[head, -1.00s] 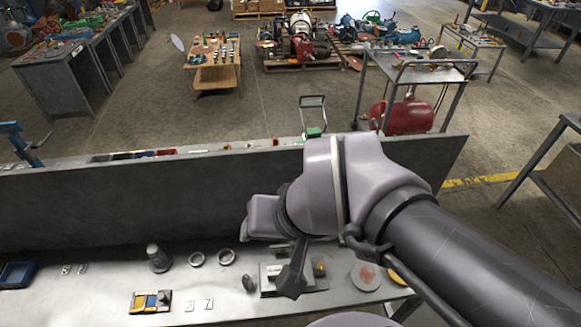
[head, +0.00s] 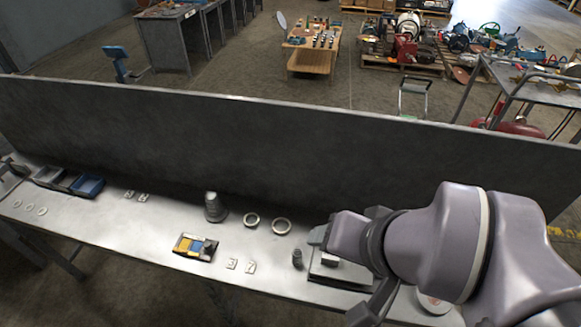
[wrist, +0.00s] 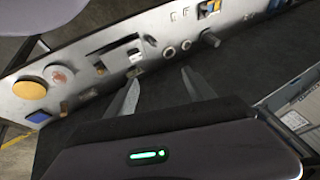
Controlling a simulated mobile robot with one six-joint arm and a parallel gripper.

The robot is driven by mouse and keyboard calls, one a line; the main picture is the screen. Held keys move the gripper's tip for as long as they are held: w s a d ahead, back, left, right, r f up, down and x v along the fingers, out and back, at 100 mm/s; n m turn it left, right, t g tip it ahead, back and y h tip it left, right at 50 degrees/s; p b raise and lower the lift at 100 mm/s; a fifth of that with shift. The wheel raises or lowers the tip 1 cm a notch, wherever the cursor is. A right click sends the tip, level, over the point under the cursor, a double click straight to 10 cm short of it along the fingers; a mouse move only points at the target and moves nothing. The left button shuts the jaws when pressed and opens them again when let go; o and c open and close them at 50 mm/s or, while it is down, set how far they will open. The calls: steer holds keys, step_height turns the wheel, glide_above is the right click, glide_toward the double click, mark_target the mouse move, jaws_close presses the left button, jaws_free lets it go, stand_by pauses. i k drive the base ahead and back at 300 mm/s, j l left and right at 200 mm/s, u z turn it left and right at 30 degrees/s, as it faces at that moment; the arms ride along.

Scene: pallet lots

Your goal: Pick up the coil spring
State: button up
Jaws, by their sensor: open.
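A small dark upright cylinder (head: 297,258) stands on the bench just left of a grey block on a plate. It may be the coil spring, but no coils can be made out. It seems to show in the wrist view too (wrist: 150,41), beyond my fingers. My gripper (wrist: 160,76) is open in the wrist view, with its two fingers apart and nothing between them. The fingers point toward the bench and are apart from its objects. In the head view my arm hides most of the gripper and part of the plate.
The steel bench (head: 120,222) has a tall dark back panel (head: 270,155). Two metal rings (head: 251,220), a grey stepped cone (head: 215,207), a yellow-and-blue tray (head: 196,247) and number tags stand left of the cylinder. A yellow disc (wrist: 29,89) shows in the wrist view.

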mark_target(297, 255)
steer(key=j+z, duration=0.25)
steer(key=j, duration=0.15)
steer(key=k+j+z, duration=0.1)
steer(key=j+z, duration=0.15)
steer(key=k+j+z, duration=0.1)
steer(key=j+z, duration=0.15)
steer(key=j, duration=0.25)
steer(key=k+j+z, duration=0.2)
steer(key=j, duration=0.15)
steer(key=j+z, duration=0.25)
steer(key=k+j, duration=0.05)
